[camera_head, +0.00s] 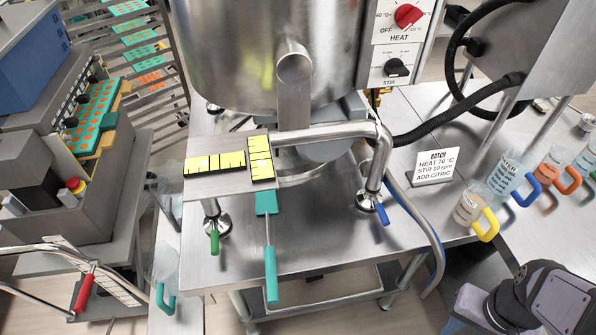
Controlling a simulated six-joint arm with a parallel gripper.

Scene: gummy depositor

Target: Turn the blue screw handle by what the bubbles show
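The blue screw handle (382,214) hangs at the kettle's right front foot (369,200), just above the steel table. A green handle (214,241) is at the left front foot (216,226). Two yellow bubble levels lie on a steel plate in front of the kettle: one runs left to right (215,163), the other runs front to back (261,158). The bubbles are too small to place surely against the dark marks. A dark arm part of mine shows at the lower right, well apart from the blue handle. My gripper's fingertips are not visible.
The steel kettle (240,60) and its bent pipe (340,133) stand above the feet. A teal-handled tool (270,270) overhangs the table's front edge. A blue-grey hose (425,225) curves right of the blue handle. A yellow-handled cup (470,210) and a batch sign (437,165) stand farther right.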

